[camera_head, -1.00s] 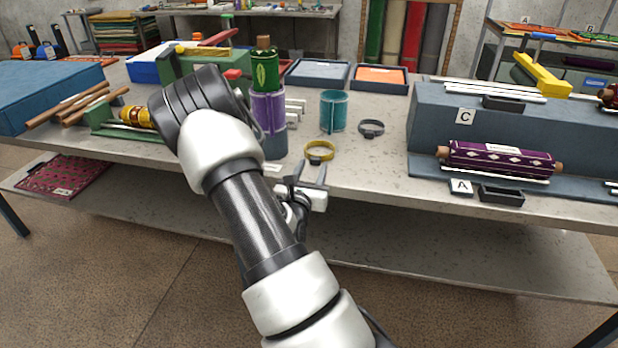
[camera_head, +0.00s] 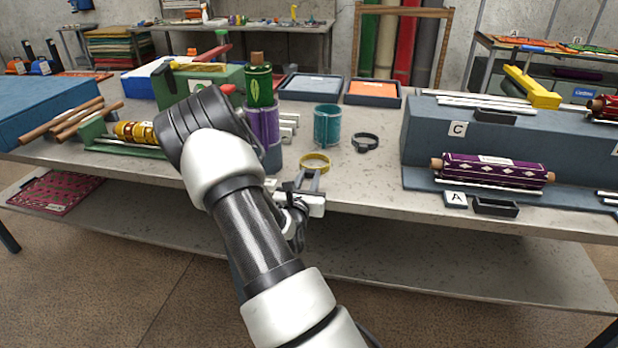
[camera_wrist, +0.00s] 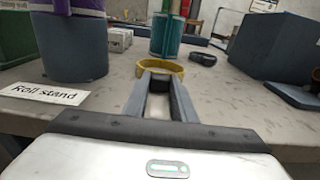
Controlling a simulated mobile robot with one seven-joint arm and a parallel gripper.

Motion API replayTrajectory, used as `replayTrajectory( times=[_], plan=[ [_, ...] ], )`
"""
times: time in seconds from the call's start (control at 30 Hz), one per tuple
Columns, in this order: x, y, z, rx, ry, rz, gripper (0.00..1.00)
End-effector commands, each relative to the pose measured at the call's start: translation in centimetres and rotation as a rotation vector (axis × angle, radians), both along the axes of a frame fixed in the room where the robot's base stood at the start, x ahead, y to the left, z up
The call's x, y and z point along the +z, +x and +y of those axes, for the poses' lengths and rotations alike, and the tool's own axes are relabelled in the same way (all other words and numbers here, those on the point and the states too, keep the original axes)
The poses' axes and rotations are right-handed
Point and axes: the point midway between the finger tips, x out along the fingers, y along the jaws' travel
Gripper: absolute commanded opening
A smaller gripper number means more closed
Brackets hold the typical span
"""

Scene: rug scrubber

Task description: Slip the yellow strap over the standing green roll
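The yellow strap (camera_head: 315,162) is a closed ring lying on the table near its front edge. It also shows just beyond my fingertips in the wrist view (camera_wrist: 160,69). The green roll (camera_head: 259,86) stands upright with a brown core on top, left of and behind the strap. Purple material (camera_head: 264,125) surrounds its lower part above a blue-grey roll stand (camera_wrist: 75,50). My arm partly hides the stand.
A teal cylinder (camera_head: 327,124) and a dark ring (camera_head: 365,143) stand behind the strap. A blue-grey stepped block (camera_head: 470,145) with a purple patterned roll (camera_head: 493,172) is at right. Bare tabletop lies between them. A "Roll stand" label (camera_wrist: 42,94) is at left.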

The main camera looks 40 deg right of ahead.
Motion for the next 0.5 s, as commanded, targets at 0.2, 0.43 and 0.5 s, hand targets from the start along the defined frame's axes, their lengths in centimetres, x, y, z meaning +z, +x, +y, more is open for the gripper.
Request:
replayTrajectory(
  times=[0.2, 0.43, 0.5],
  plan=[
    [0.7, 0.0, 0.0, 0.0, 0.0, 0.0, 0.0],
    [2.6, 0.0, 0.0, 0.0, -0.001, -0.001, 0.0],
    [3.2, 0.0, 0.0, 0.0, -0.001, -0.001, 0.0]
  ],
)
